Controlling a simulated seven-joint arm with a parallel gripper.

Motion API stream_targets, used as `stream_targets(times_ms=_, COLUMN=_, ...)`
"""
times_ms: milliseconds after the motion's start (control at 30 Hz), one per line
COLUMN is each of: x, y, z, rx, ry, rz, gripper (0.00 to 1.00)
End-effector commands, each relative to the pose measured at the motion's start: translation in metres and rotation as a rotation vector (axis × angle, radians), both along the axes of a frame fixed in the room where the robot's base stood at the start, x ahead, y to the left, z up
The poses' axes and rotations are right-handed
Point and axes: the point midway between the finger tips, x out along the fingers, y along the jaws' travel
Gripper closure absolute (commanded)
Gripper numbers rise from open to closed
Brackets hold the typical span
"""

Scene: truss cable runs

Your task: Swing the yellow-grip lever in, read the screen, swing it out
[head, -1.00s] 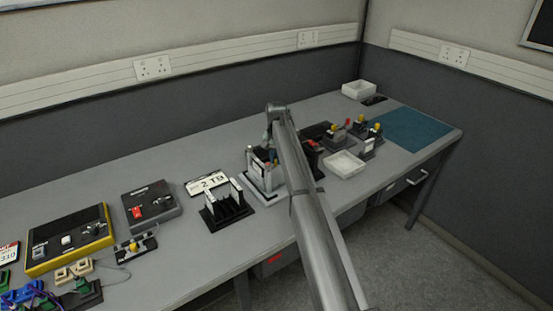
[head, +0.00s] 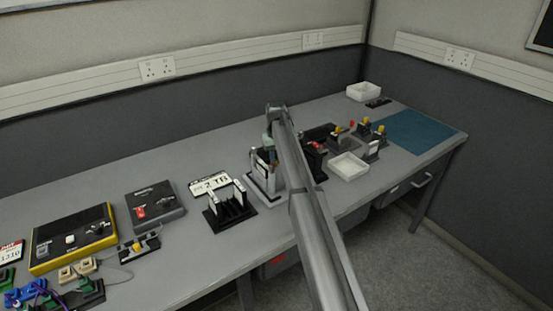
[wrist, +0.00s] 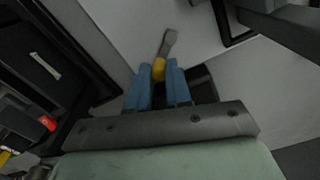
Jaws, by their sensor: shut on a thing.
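The yellow grip (wrist: 159,69) of a lever sits between the blue fingertips of my gripper (wrist: 158,80) in the wrist view. My gripper is shut on it. A grey metal lever arm (wrist: 169,43) runs up and slightly right from the grip, over a pale surface. In the head view my arm crosses the middle of the bench and hides most of the gripper and the held lever. I cannot pick out the screen in either view.
To the right are a white tray (head: 348,166) and several small stands with yellow knobs. A black panel with a red part (wrist: 47,122) lies left in the wrist view. A teal mat (head: 415,134) is clear.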

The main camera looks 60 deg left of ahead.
Motion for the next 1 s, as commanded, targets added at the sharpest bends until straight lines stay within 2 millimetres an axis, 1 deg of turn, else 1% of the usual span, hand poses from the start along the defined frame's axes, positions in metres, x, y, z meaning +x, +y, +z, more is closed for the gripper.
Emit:
stream_targets(times_ms=400, x=-0.0007, y=0.0002, z=0.0002, rx=0.000, ry=0.001, rz=0.008, gripper=1.00)
stream_targets(times_ms=433, x=-0.0007, y=0.0002, z=0.0002, rx=0.000, ry=0.001, rz=0.008, gripper=0.79)
stream_targets(times_ms=667, x=-0.0006, y=0.0002, z=0.0001, rx=0.000, ry=0.000, rz=0.007, gripper=0.57)
stream_targets(times_ms=900, x=-0.0005, y=0.0002, z=0.0004, rx=0.000, ry=0.000, rz=0.007, gripper=0.56)
stream_targets(times_ms=1000, x=-0.0003, y=0.0003, z=0.0043, rx=0.000, ry=0.000, rz=0.007, gripper=0.56)
